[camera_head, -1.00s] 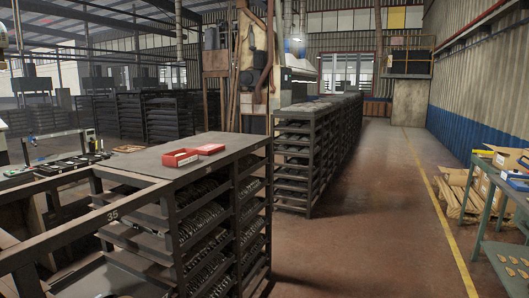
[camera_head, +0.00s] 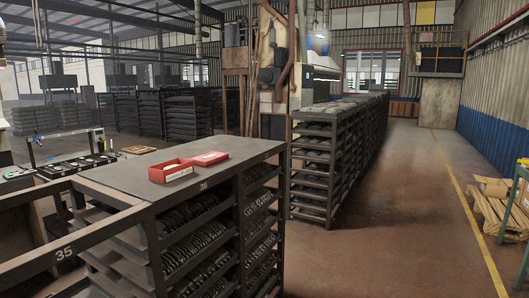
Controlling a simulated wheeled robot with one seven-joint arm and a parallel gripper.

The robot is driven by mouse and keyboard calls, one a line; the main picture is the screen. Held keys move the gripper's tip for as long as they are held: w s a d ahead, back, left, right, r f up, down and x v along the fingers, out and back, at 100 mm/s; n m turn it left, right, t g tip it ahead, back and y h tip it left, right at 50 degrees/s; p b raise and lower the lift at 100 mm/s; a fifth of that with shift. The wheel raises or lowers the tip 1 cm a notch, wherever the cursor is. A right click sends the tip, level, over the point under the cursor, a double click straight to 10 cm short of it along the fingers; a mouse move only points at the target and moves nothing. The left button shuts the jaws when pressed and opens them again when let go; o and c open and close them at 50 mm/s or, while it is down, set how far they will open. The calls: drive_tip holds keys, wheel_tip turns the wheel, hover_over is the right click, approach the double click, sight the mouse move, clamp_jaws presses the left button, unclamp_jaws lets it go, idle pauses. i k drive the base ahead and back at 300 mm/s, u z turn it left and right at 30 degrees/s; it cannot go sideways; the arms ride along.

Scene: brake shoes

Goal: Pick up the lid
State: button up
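A red lid (camera_head: 206,159) lies flat on the grey top of the rack (camera_head: 125,181) at the left. An open red box (camera_head: 172,170) with a white label on its front stands on the same top, just left of the lid. The lid and the box are very close together; I cannot tell whether they touch. My gripper is not in view.
Dark shelf racks (camera_head: 330,150) with parts stand behind, along the aisle. The brown floor (camera_head: 385,230) right of the near rack is clear up to the yellow line. A pallet with cardboard (camera_head: 490,200) and a green table (camera_head: 523,215) are at the right edge.

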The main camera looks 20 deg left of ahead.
sight(207, 160)
drive_tip(key=z, duration=0.05)
drive_tip(key=i, duration=1.55)
drive_tip(key=u, duration=0.7)
drive_tip(key=i, duration=1.2)
drive_tip(key=u, duration=1)
